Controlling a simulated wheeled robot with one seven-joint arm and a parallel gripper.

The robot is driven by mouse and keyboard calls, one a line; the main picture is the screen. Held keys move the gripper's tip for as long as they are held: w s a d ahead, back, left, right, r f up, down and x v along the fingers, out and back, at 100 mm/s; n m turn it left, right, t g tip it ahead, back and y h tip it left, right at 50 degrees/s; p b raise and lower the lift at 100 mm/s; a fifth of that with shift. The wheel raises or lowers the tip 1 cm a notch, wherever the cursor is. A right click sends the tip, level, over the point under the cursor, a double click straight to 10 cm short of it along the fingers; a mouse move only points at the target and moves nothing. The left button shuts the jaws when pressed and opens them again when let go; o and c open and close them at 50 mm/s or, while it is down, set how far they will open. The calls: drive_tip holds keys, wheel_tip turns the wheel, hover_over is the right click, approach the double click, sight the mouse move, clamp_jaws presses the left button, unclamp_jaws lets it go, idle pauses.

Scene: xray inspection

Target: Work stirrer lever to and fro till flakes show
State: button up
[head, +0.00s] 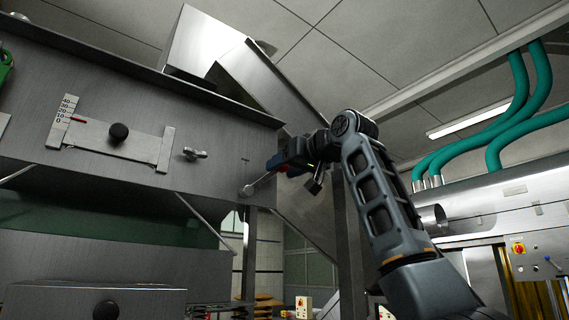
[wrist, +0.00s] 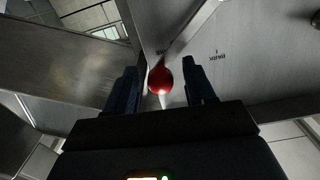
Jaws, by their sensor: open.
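The stirrer lever (head: 260,184) is a thin metal rod on a round pivot, low at the right end of the steel machine's front panel. It slants up and right to my gripper (head: 277,163). In the wrist view its red ball knob (wrist: 160,80) sits between the two dark blue fingers of my gripper (wrist: 160,68). The fingers stand apart, with a visible gap on each side of the knob. Small dark lettering (wrist: 217,57) marks the panel beside the lever, too small to read surely. The inside of the machine is hidden.
The panel (head: 222,128) also carries a scale (head: 66,108) with a red pointer, a black knob (head: 119,132) and a wing-shaped fastener (head: 195,153) left of the lever. A steel chute (head: 270,82) and an upright post (head: 350,240) stand close to my arm.

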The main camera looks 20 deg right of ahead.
drive_tip(key=shift+w, duration=0.1)
drive_tip(key=shift+c, duration=0.4)
clamp_jaws()
